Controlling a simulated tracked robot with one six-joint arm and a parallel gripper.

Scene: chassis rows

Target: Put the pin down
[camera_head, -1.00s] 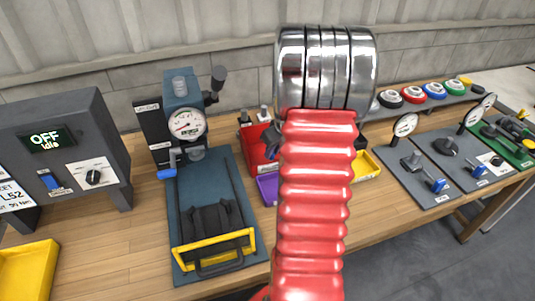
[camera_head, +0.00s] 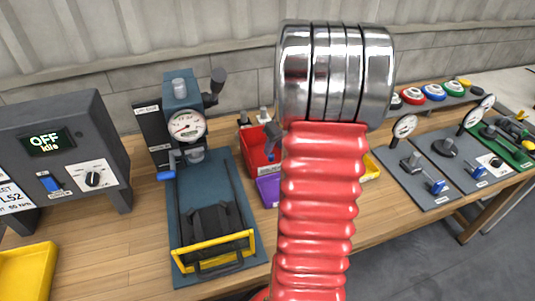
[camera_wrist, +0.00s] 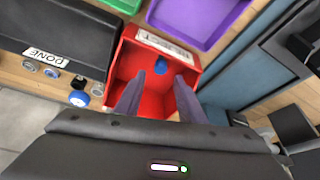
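My gripper (camera_wrist: 159,82) is over the red bin (camera_wrist: 195,68) in the wrist view, its two dark fingers spread apart with a clear gap. A small blue piece (camera_wrist: 161,65) shows inside the bin beyond the fingertips, touching neither finger; I cannot tell for sure that it is the pin. In the head view the red bin (camera_head: 256,150) stands behind my red arm, which hides most of the gripper. A dark part of the gripper shows over the bin's right side.
A purple bin (camera_wrist: 198,18) and a green bin (camera_wrist: 122,4) adjoin the red one. A black box (camera_wrist: 60,35) labelled DONE lies left, with several small round-topped pieces beside it. The blue press (camera_head: 187,125) and yellow tray (camera_head: 32,268) stand left in the head view.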

